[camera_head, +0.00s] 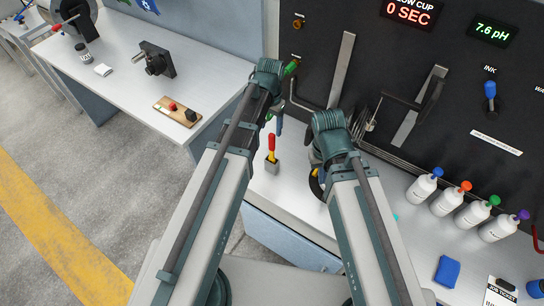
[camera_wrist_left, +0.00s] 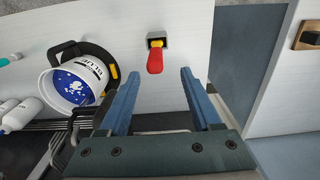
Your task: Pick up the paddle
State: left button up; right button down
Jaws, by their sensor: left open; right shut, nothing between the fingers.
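The paddle, as far as I can tell, is the red and yellow handle (camera_head: 271,148) standing upright in a small grey holder on the white counter. In the left wrist view, the red handle (camera_wrist_left: 155,60) lies just ahead of the gap between my fingers, not gripped. My left gripper (camera_wrist_left: 160,74) is open and empty; in the head view its blue fingers (camera_head: 279,124) hang just beyond the handle. The paddle's lower part is hidden in the holder. My right gripper (camera_head: 316,156) is shut and empty to the right, its fingertips mostly hidden by its own arm.
Several capped bottles (camera_head: 458,196) and a blue cloth (camera_head: 447,271) are on the counter at right. A side table (camera_head: 120,80) stands at left.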

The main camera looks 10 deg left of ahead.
aim_at(271, 133)
pick_arm(q)
notch_tip(271, 133, down, 4)
jog(key=b, duration=0.3)
jog(key=shift+f, duration=0.25)
jog(key=shift+r, duration=0.1)
jog(key=f+b, duration=0.5)
jog(key=shift+s+d+f, duration=0.2)
jog(key=shift+s+d, duration=0.05)
jog(key=shift+d, duration=0.05)
jog(key=shift+r, duration=0.1)
grip_shut()
